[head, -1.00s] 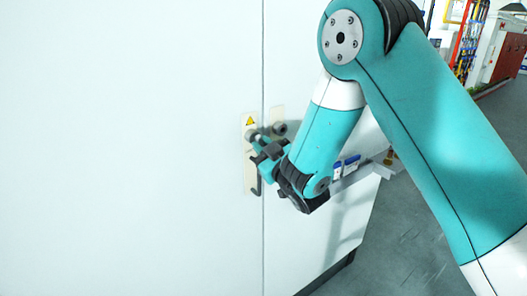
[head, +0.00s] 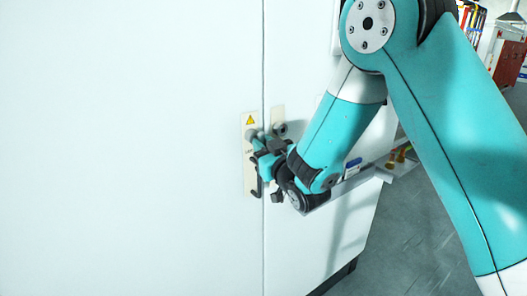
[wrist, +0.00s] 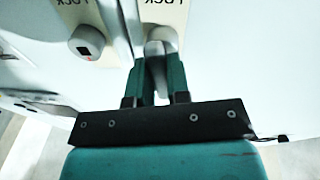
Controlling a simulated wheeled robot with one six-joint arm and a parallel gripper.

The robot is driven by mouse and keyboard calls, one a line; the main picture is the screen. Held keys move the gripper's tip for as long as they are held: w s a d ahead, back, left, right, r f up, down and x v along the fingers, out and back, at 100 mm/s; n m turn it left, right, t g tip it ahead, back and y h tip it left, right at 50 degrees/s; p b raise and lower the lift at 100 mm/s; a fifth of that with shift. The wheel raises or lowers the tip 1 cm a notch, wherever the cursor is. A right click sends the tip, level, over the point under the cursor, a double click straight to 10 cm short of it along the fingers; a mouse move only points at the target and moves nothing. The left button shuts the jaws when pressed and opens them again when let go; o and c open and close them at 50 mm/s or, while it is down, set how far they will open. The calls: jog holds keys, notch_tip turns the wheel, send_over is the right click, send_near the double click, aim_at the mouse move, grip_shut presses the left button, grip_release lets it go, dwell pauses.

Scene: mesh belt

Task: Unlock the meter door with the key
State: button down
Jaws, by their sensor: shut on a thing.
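The white meter door (head: 130,150) fills the left of the head view, with a vertical seam at its right edge. A cream lock plate (head: 249,178) with a yellow warning triangle is on it, left of the seam. My gripper (head: 262,146) is at this plate. In the wrist view my gripper (wrist: 160,82) has its teal fingers shut on a grey, rounded key (wrist: 158,48), which is at the plate (wrist: 163,12). The fingers and the key's own body hide whether it is seated in the lock. A dark handle (head: 258,187) hangs below.
A second cream plate (head: 278,112) with a round grey lock (head: 281,128) is just right of the seam; this lock also shows in the wrist view (wrist: 87,42). A shelf (head: 350,185) with small items juts out behind my arm. Grey floor lies to the right.

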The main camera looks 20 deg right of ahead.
jog(key=shift+d+f+m+b, duration=0.1)
jog(key=shift+f+m+b, duration=0.15)
jog(key=shift+m+b, duration=0.7)
jog(key=shift+h+b, duration=0.4)
jog(key=shift+b, duration=1.85)
jog(key=c, duration=1.1)
grip_release()
jog(key=shift+w+d, duration=0.1)
jog(key=shift+w, duration=0.05)
jog(key=shift+o, duration=0.5)
jog(key=shift+r, duration=0.15)
